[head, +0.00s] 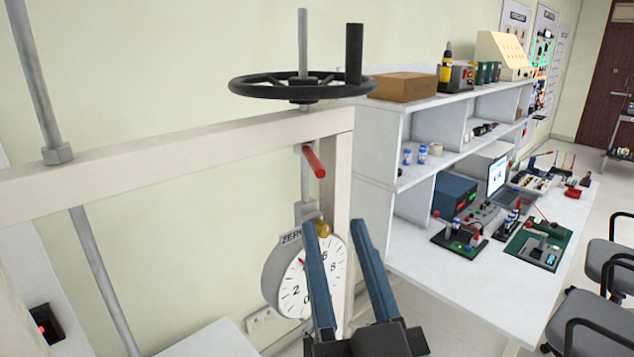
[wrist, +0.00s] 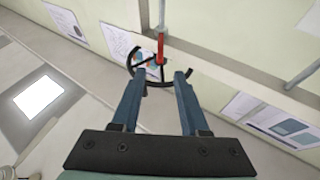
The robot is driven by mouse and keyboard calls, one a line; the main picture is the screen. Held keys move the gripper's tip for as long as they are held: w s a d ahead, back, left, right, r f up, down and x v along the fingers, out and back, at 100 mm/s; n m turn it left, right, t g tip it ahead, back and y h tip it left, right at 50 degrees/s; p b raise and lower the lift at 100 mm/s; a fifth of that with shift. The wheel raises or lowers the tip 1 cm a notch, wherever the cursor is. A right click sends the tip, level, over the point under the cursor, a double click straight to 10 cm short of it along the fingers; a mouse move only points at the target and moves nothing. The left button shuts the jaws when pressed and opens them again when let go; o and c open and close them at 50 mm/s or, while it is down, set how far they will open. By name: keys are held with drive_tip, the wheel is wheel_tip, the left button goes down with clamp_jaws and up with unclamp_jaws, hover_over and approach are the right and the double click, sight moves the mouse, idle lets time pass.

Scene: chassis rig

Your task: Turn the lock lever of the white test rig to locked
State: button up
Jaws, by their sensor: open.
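The white test rig (head: 180,155) has a pale crossbeam and post at the left and middle of the head view. A short red lever (head: 314,162) sticks out at a slant below the beam, beside the vertical rod. It also shows in the wrist view (wrist: 160,46), just beyond the fingertips. My gripper (head: 333,226) has two blue fingers spread apart with nothing between them. In the head view the fingertips are below the red lever, in front of the dial. The wrist view shows a clear gap between the fingertips (wrist: 160,74).
A black handwheel (head: 250,88) with an upright handle tops the rig. A round white dial (head: 293,285) hangs below, partly hidden by my fingers. A white workbench (head: 465,290) with shelves and instruments stands right. Grey chairs (head: 590,315) are at the far right.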

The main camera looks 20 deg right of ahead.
sight(318, 163)
drive_tip(key=p+x, duration=0.2)
drive_tip(key=x, duration=0.7)
drive_tip(key=shift+w+r, duration=0.2)
drive_tip(key=shift+r, duration=0.05)
drive_tip(key=shift+w+d, duration=0.1)
drive_tip(key=shift+w, duration=0.35)
clamp_jaws()
idle(0.8)
